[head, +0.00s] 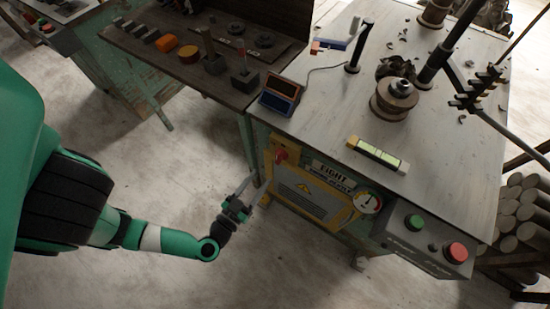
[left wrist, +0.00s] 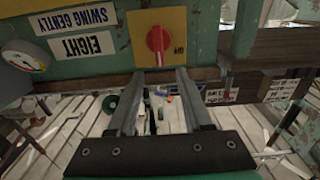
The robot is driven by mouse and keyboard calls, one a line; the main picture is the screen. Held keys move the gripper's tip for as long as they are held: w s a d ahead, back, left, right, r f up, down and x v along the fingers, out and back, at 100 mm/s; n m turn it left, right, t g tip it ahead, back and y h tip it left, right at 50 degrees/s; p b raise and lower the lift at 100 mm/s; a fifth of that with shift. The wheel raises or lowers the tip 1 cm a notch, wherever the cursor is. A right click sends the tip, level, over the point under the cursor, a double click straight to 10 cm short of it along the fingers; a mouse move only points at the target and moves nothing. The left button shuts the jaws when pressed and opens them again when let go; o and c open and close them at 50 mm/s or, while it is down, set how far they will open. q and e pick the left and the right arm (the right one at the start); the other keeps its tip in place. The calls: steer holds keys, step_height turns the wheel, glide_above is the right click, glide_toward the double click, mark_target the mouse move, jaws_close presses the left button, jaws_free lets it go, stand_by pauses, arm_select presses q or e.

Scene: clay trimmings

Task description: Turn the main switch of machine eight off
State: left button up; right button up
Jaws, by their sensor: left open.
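The main switch is a red rotary knob (head: 281,155) on a yellow plate on the front of the green machine, left of the label EIGHT (head: 333,172). In the left wrist view the red knob (left wrist: 158,40) sits on its yellow plate (left wrist: 144,20), with small lettering that looks like ON at its right. Its ridge looks roughly upright in that view. My left gripper (head: 259,184) is open and empty, in front of the machine just below the knob. In the left wrist view its two fingers (left wrist: 160,73) point toward the knob, with a gap between them and it.
The machine front also has a yellow-framed panel (head: 304,196), a round gauge (head: 368,202) and a box with green and red buttons (head: 430,237). A dark side bench (head: 150,62) with parts stands at the left. The floor below my gripper is clear.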

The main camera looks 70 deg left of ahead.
mark_target(276, 158)
arm_select(q)
steer(key=b+x, duration=0.3)
steer(key=x, duration=0.5)
steer(key=shift+w+a, duration=0.25)
steer(key=shift+w, duration=0.1)
steer(key=shift+w+a, duration=0.2)
jaws_close()
